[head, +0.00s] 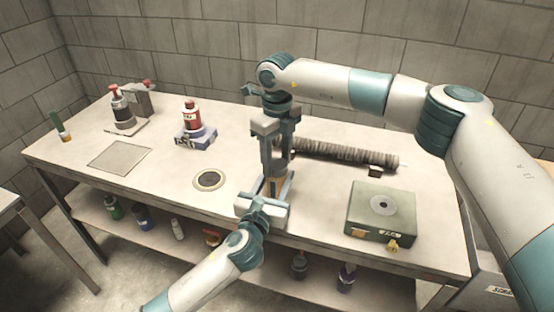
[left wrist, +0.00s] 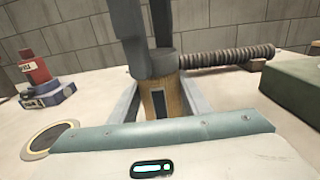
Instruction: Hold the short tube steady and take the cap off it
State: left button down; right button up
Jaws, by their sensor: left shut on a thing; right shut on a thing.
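The short tube (left wrist: 158,100) is tan with a dark rectangular patch, and it stands upright in the left wrist view. In the head view, only a small tan part of it (head: 273,188) shows between the grippers. My left gripper (head: 276,186) is shut on the tube from the front, with one finger on each side. The grey cap (left wrist: 166,66) sits at the tube's top; I see no gap between them. My right gripper (head: 275,166) comes from above, pointing down, and is shut on the cap. Its fingers (left wrist: 148,62) hide part of the cap.
A long ribbed hose (head: 345,152) lies behind on the table. A green box (head: 370,215) stands at the right. A red bottle (head: 192,116) on a blue base and a dark ring (head: 209,180) are at the left. Bottles stand on the shelf below.

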aim_at(277, 163)
jog(key=n, duration=0.4)
jog(key=shift+n, duration=0.3)
jog(key=n, duration=0.4)
jog(key=shift+r, duration=0.45)
jog(key=shift+r, duration=0.65)
jog(key=shift+r, duration=0.1)
jog(key=shift+r, duration=1.95)
